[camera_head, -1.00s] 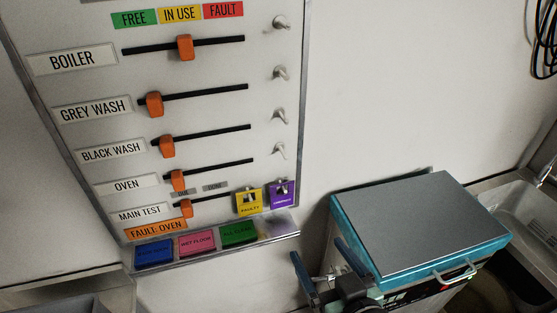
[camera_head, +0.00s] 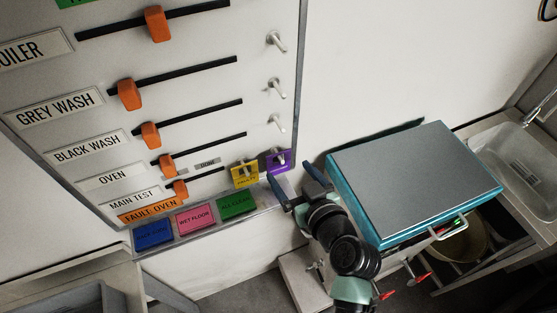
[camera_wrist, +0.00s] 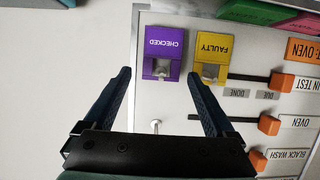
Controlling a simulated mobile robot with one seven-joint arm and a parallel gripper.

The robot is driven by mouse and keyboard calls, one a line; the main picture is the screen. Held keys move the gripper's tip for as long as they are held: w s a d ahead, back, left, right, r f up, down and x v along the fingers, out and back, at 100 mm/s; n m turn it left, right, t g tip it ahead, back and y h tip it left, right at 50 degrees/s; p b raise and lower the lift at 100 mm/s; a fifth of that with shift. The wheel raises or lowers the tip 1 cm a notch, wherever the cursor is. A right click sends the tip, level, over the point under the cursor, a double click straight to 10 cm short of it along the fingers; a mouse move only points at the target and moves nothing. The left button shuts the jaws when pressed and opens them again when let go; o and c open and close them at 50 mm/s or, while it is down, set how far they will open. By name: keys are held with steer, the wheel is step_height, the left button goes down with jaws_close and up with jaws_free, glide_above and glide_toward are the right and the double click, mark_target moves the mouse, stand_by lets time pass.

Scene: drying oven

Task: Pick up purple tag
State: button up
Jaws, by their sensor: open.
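The purple tag (camera_head: 279,161) hangs on a peg at the lower right corner of the wall board, beside the yellow tag (camera_head: 244,175). In the wrist view the purple tag (camera_wrist: 164,54) reads "CHECKED" upside down, and the yellow "FAULTY" tag (camera_wrist: 212,52) is right of it. My gripper (camera_head: 297,184) is open and empty, just below and right of the purple tag in the head view. In the wrist view my gripper (camera_wrist: 158,76) has its fingers spread, with the purple tag lying between and beyond the fingertips. The right fingertip appears close to the yellow tag.
Blue, pink and green tags (camera_head: 196,218) lie on the ledge under the board. Orange sliders (camera_head: 151,135) and metal pegs (camera_head: 277,89) stick out from the board. A teal box with a grey lid (camera_head: 415,180) stands right of my arm. The wall above it is clear.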

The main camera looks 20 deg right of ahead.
mark_target(281, 162)
steer(key=shift+f+p+x, duration=0.2)
steer(key=shift+p+x, duration=0.7)
steer(key=shift+x, duration=1.85)
steer(key=shift+s+a, duration=0.1)
steer(key=shift+a, duration=0.1)
steer(key=c, duration=1.1)
steer(key=shift+r, duration=0.1)
steer(key=shift+r, duration=0.35)
steer(key=shift+s+d+r+b, duration=0.1)
steer(key=shift+s+b, duration=0.85)
steer(key=shift+s, duration=2.05)
steer(key=shift+s+d+r+b, duration=0.15)
steer(key=shift+s+b, duration=0.85)
steer(key=shift+s, duration=2)
steer(key=shift+s+d+r+b, duration=0.1)
steer(key=shift+s+b, duration=0.85)
steer(key=shift+s, duration=2.1)
